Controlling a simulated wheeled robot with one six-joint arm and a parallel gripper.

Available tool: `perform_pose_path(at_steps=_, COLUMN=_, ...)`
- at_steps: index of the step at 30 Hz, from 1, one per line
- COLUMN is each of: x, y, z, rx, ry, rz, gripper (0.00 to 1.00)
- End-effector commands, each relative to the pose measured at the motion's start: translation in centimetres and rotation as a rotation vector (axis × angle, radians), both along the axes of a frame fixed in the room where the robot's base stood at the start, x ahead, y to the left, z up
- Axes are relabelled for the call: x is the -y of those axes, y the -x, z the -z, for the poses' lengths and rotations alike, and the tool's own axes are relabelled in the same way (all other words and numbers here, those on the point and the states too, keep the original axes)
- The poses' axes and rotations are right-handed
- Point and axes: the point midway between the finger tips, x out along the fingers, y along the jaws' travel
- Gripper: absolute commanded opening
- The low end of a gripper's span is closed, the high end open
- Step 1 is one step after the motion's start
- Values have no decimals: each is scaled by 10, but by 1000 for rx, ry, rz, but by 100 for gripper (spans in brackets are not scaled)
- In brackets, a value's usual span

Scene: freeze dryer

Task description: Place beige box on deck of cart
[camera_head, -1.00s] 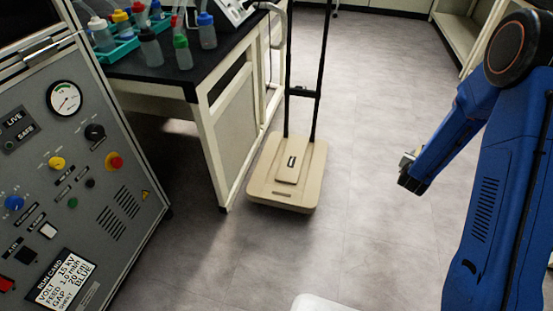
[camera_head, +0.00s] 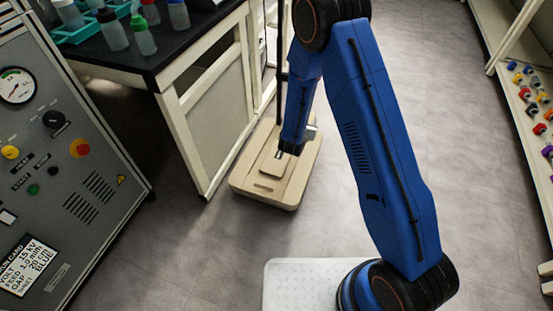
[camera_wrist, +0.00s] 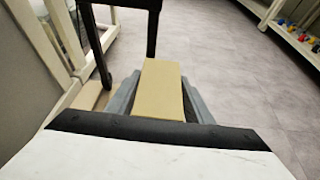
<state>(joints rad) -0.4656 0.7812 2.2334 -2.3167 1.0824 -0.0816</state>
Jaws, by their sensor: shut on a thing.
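The beige box (camera_wrist: 162,88) shows in the wrist view between the two grey fingers of my gripper (camera_wrist: 160,100), which is shut on it. In the head view my gripper (camera_head: 291,154) points down over the cart, and I cannot make out the box there. The cart's beige deck (camera_head: 245,178) lies low on the floor, with a raised panel in its middle and a black upright handle behind. My arm hides part of the deck and handle. In the wrist view a bit of deck (camera_wrist: 90,97) shows left of the fingers. I cannot tell the height between box and deck.
A lab bench (camera_head: 165,55) with bottles stands close to the cart's left. A grey control cabinet (camera_head: 75,170) is at the far left. A shelf (camera_head: 520,90) with small coloured parts runs along the right.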

Motion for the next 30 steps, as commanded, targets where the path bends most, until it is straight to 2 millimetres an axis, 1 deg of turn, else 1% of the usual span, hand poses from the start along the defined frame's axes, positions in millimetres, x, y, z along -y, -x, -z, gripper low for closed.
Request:
perform_pose_path(at_steps=1, x=-21, y=6, z=10, rx=-2, ry=1, rz=-5, gripper=18)
perform_pose_path(at_steps=6, x=-76, y=29, z=38, rx=-3, ry=6, rz=5, gripper=18)
perform_pose_path(at_steps=9, x=-104, y=45, z=53, rx=-2, ry=9, rz=10, gripper=18)
perform_pose_path(at_steps=13, x=-132, y=63, z=68, rx=0, ry=14, rz=16, gripper=18)
perform_pose_path(at_steps=16, x=-145, y=73, z=76, rx=1, ry=18, rz=20, gripper=18)
perform_pose_path(at_steps=19, x=-152, y=79, z=81, rx=1, ry=20, rz=24, gripper=18)
perform_pose_path(at_steps=23, x=-155, y=82, z=93, rx=0, ry=21, rz=26, gripper=18)
perform_pose_path(at_steps=27, x=-154, y=82, z=115, rx=-1, ry=23, rz=26, gripper=18)
perform_pose_path(at_steps=30, x=-154, y=81, z=128, rx=1, ry=21, rz=26, gripper=18)
